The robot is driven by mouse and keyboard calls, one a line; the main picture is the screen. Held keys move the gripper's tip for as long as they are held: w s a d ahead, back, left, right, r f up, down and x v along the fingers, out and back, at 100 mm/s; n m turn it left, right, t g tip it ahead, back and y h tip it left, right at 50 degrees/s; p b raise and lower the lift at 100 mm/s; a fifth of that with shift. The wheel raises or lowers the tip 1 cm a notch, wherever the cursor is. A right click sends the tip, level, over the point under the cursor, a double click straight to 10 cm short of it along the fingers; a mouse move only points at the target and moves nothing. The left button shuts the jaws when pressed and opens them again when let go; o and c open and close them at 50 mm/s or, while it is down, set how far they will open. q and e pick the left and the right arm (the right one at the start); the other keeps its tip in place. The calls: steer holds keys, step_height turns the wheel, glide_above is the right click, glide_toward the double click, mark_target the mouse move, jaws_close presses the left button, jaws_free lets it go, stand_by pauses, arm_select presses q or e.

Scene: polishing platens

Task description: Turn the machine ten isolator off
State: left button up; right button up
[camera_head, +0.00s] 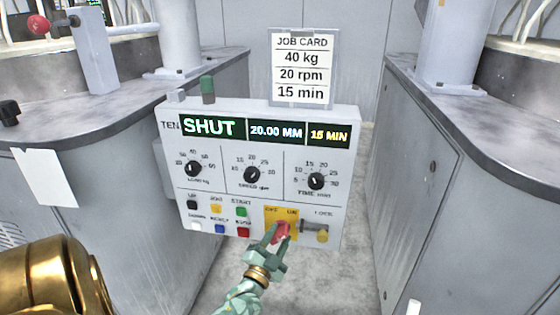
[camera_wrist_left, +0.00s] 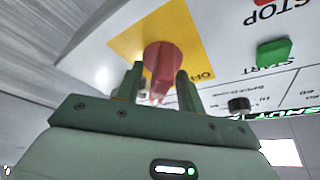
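The machine ten panel (camera_head: 170,150) is a pale grey box marked TEN. Its isolator is a red knob (camera_head: 281,231) on a yellow plate (camera_head: 270,213) labelled OFF and ON, low on the panel. The red knob (camera_wrist_left: 163,58) and yellow plate (camera_wrist_left: 128,45) also show in the left wrist view. My green left gripper (camera_head: 275,238) is at the knob, its fingers (camera_wrist_left: 158,85) apart on either side of the handle. I cannot tell whether they touch it. The handle's exact pointing is partly hidden by the fingers. My right gripper is not in view.
The display (camera_head: 213,127) reads SHUT, 20.00 MM and 15 MIN. Dials and coloured buttons (camera_head: 241,212) lie above and left of the isolator, a lock slider (camera_head: 321,235) to its right. A job card (camera_head: 302,68) stands on top. Grey cabinets (camera_head: 440,170) flank the panel.

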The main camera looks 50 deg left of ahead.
arm_select(q)
steer(key=shift+w, duration=0.1)
jaws_close()
